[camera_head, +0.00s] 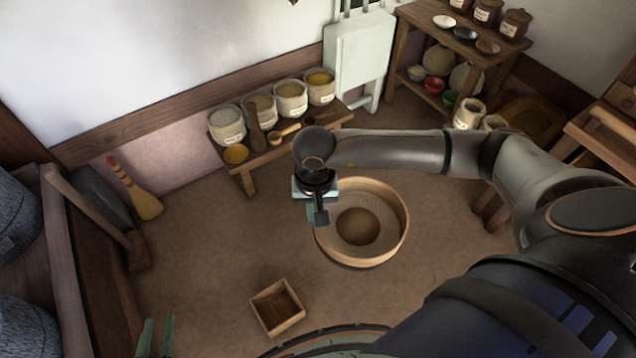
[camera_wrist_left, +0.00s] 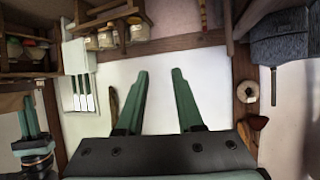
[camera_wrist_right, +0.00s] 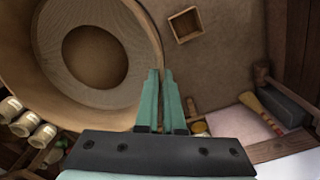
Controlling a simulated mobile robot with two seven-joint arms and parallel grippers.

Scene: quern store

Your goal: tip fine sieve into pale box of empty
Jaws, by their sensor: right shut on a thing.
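The fine sieve (camera_head: 405,222) is a wide round wooden hoop with a pale base and a darker brown round patch in its middle. It also fills the upper left of the right wrist view (camera_wrist_right: 150,50). My right gripper (camera_wrist_right: 160,75) is shut on the sieve's rim, at its left side in the head view. A small square pale wooden box (camera_head: 262,311) stands on the floor, left of and nearer than the sieve; its inside looks brown. It also shows in the right wrist view (camera_wrist_right: 174,32). My left gripper (camera_wrist_left: 160,75) is open and empty, apart from both.
A low bench (camera_head: 249,179) with several labelled jars stands along the wall. A shelf (camera_head: 478,52) with jars and bowls is at the back right. A brush (camera_head: 147,203) leans at the left wall. The floor around the box is clear.

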